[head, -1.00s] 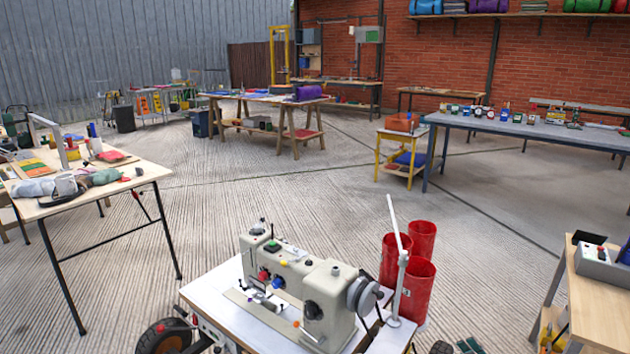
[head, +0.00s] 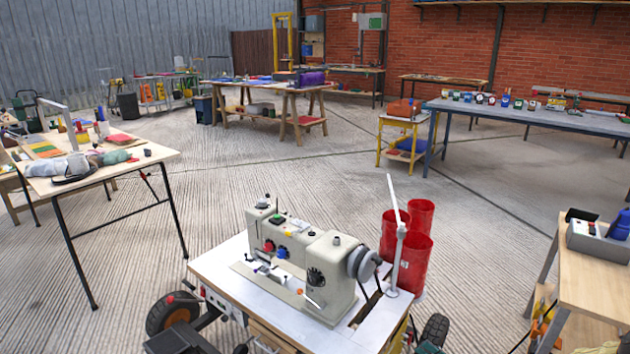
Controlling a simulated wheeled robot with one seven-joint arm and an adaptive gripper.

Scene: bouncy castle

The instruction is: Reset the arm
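My gripper and arm do not show in the head view. The task names no other object. The nearest thing ahead is a cream sewing machine (head: 305,262) on a white-topped wheeled stand (head: 225,268).
Red cylindrical bins (head: 415,265) stand behind the stand's right side. A wooden-topped table (head: 140,165) with cloth is at left, and a wooden bench (head: 595,290) is at the right edge. A long grey table (head: 560,122) stands farther back. Ribbed concrete floor (head: 250,175) is open between them.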

